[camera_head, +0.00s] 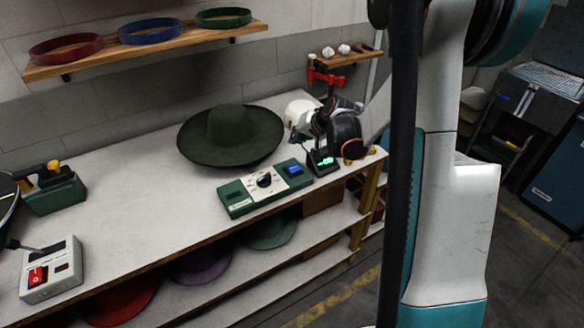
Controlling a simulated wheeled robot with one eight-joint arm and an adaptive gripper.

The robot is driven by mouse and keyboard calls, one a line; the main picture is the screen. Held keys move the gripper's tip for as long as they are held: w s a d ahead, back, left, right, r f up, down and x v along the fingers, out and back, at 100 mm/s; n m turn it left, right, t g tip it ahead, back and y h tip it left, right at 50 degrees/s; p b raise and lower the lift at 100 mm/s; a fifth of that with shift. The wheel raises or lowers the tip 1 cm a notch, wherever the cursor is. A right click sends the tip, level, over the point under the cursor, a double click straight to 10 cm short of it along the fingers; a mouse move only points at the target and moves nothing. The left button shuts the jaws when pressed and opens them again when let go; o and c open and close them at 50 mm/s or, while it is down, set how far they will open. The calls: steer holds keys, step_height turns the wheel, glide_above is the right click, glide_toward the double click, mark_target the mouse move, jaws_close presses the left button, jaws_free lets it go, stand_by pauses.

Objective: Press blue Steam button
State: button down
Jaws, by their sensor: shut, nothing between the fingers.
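The blue button (293,169) is on the right end of a green control box (238,199) with a pale panel and a black dial. The box lies near the front edge of the workbench. My gripper (318,125) is dark, shut and empty, behind and to the right of the blue button. It looks apart from the button, though the height between them is hard to judge. The fingertips are small and blend with dark parts around them. The button's label is too small to read.
A dark green wide-brimmed hat (231,137) lies behind the box. A small black device with a green light (322,161) stands right beside it. A grey box with a red switch (50,268) is at the left. The bench (130,220) between is clear. Coloured hats lie below.

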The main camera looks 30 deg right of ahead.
mark_target(296, 167)
steer(key=shift+f, duration=0.15)
step_height(296, 167, down, 8)
steer(key=b, duration=0.6)
steer(key=shift+f, duration=0.2)
stand_by(1.3)
steer(key=shift+f+b, duration=0.45)
steer(key=shift+b, duration=0.15)
steer(key=shift+f+b, duration=0.45)
steer(key=shift+f, duration=0.05)
stand_by(0.5)
steer(key=shift+r, duration=0.15)
steer(key=shift+r+p, duration=0.6)
steer(key=shift+r, duration=0.2)
steer(key=shift+r, duration=0.15)
steer(key=shift+r+p, duration=1.6)
steer(key=shift+r, duration=0.75)
